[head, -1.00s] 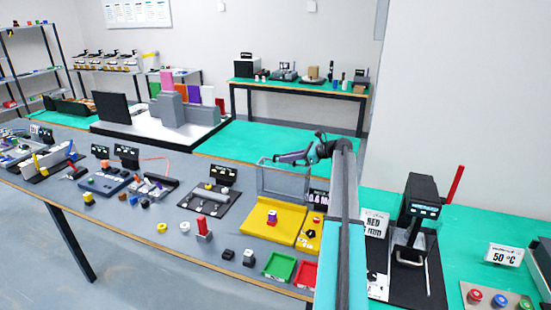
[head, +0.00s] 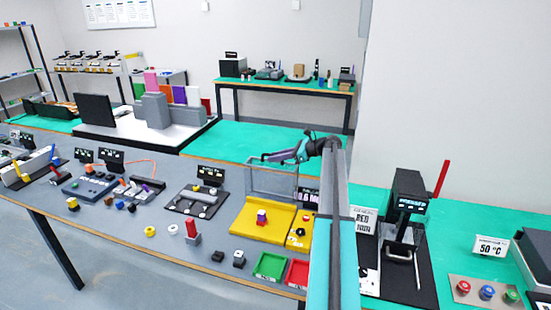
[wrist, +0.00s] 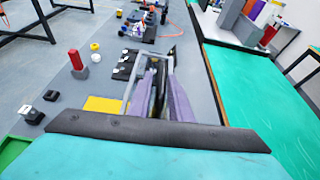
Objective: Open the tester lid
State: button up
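The tester has a yellow base (head: 262,217) on the grey table, with a small purple-and-white block (head: 261,217) on it. Its clear, grey-framed lid (head: 272,183) stands raised at the rear edge of the base. My gripper (head: 268,157) is at the top edge of the lid, its purple fingers pointing left. In the wrist view the fingers (wrist: 160,72) lie close together beside the lid's grey frame. I cannot tell whether they touch it or how far apart the tips are. The wrist hides most of the base there.
A black press-like machine (head: 407,205) stands right of my arm. Green (head: 269,266) and red (head: 299,273) trays lie at the table's front edge. A black fixture (head: 197,200) is left of the tester. Behind the lid, the green bench (head: 235,148) is clear.

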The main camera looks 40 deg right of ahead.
jog(key=b+v, duration=0.4)
jog(key=v, duration=0.9)
jog(key=shift+s+r, duration=0.1)
jog(key=shift+r, duration=0.05)
